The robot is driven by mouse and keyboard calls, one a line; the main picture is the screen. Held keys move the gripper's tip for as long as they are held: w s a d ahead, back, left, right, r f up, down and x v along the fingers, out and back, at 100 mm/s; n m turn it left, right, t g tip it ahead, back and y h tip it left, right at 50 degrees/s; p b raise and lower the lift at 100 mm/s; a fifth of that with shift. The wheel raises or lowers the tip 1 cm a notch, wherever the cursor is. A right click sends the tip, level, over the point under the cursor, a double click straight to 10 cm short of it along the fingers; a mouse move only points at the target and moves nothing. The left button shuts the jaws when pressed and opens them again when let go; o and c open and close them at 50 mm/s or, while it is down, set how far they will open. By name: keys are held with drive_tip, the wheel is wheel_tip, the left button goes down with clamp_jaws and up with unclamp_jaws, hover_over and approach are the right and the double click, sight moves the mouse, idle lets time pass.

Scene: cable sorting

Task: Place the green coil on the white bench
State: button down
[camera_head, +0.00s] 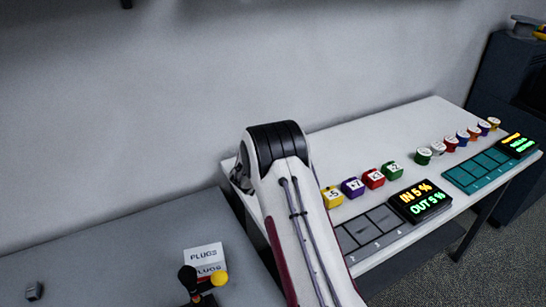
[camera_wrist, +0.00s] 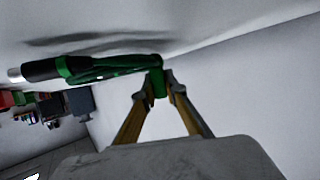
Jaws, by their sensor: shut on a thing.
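In the wrist view my gripper (camera_wrist: 165,88) is shut on the green coil (camera_wrist: 115,70), with green material between the fingertips. The coil reaches left and ends in a black and green plug with a silver tip. A dark shadow lies on the pale surface close beside it; I cannot tell whether they touch. In the head view my arm crosses the front of the white bench (camera_head: 365,122), and it hides the gripper and the coil.
Several coloured numbered blocks (camera_head: 373,179) stand on the bench beside a grey tray (camera_head: 372,228) and a lit display (camera_head: 420,200). A teal tray (camera_head: 480,170) and another display (camera_head: 517,145) are further right. A white PLUGS box (camera_head: 204,256) is on the left grey surface. The bench's back strip looks clear.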

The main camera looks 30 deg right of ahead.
drive_tip(key=shift+f, duration=0.25)
drive_tip(key=shift+f, duration=0.1)
drive_tip(key=c, duration=2.1)
unclamp_jaws()
drive_tip(key=shift+v, duration=6.05)
drive_tip(key=shift+a, duration=0.1)
